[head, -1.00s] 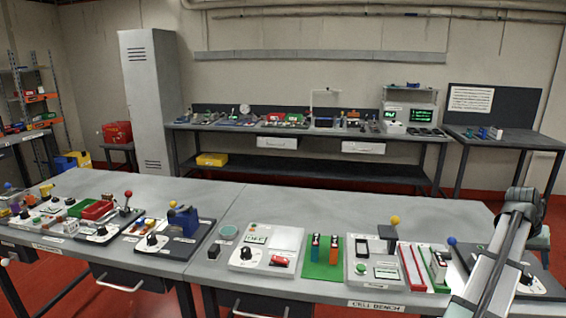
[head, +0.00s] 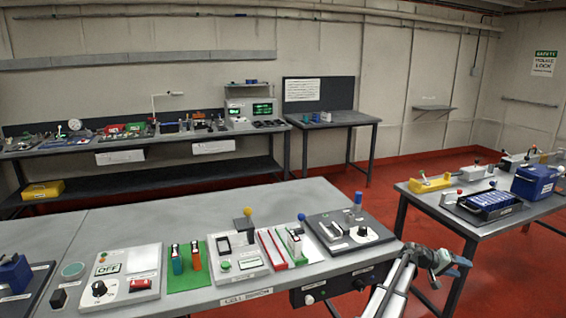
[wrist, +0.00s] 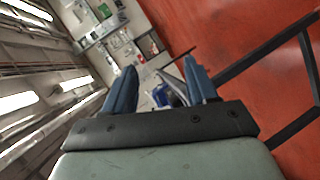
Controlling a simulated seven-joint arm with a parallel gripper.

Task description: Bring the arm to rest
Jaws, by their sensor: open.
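My gripper (head: 460,265) shows at the lower right in the head view, held in the gap between the front bench and the table on the right. In the wrist view its two blue fingers (wrist: 160,85) stand apart with nothing held between them. Red floor and bench tops show beyond the fingers, tilted and small. The arm enters the head view from the bottom edge. Whether the arm is still moving cannot be told from one wrist frame.
The front bench (head: 130,222) carries switch panels, a green mat (head: 188,278) and a dial box (head: 350,232). The right table (head: 540,208) holds a blue case (head: 534,182) and a black tray (head: 488,206). Red floor (head: 400,208) lies open between them.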

